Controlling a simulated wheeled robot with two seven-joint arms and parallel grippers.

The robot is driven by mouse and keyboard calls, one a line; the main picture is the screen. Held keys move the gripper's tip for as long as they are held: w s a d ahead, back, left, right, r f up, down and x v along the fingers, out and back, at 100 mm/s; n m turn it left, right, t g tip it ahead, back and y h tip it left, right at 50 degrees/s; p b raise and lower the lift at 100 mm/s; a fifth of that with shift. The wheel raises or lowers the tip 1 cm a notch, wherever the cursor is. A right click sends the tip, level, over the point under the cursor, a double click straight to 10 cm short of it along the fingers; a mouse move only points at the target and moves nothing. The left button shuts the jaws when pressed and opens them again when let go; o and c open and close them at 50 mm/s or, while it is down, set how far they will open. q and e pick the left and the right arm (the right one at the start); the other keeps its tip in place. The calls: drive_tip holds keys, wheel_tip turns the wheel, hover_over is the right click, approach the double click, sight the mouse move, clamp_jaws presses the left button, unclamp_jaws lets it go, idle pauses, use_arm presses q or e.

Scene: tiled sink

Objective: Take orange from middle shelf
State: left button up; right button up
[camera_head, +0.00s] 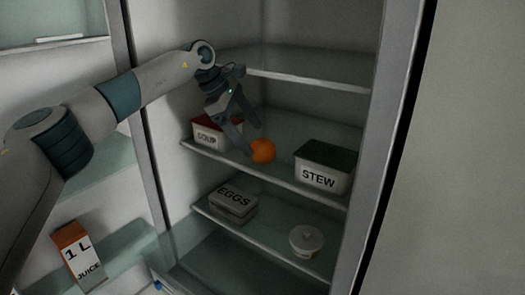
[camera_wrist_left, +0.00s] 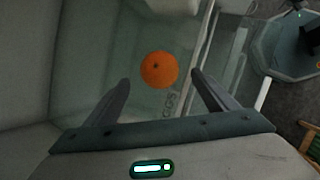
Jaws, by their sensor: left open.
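The orange (camera_head: 263,150) sits on the glass middle shelf (camera_head: 273,174) of the fridge, near its front edge. My left gripper (camera_head: 251,140) is inside the fridge, open, with its fingers pointing down towards the shelf beside the orange. In the left wrist view the orange (camera_wrist_left: 159,70) shows beyond the gap between the two open fingertips of my left gripper (camera_wrist_left: 160,76). Nothing is held between the fingers. My right gripper is not in view.
On the middle shelf, a soup container (camera_head: 214,131) stands left of the orange and a stew container (camera_head: 324,168) stands right. Below are an eggs box (camera_head: 233,203) and a white lidded bowl (camera_head: 306,240). A juice carton (camera_head: 79,256) stands in the door at left. The upper shelf (camera_head: 310,78) is above.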

sight(257, 142)
use_arm(q)
drive_tip(key=p+x, duration=0.2)
drive_tip(key=x, duration=0.2)
drive_tip(key=shift+d, duration=0.2)
drive_tip(key=shift+w+d+f, duration=0.15)
drive_tip(key=shift+f, duration=0.3)
drive_tip(key=c, duration=1.3)
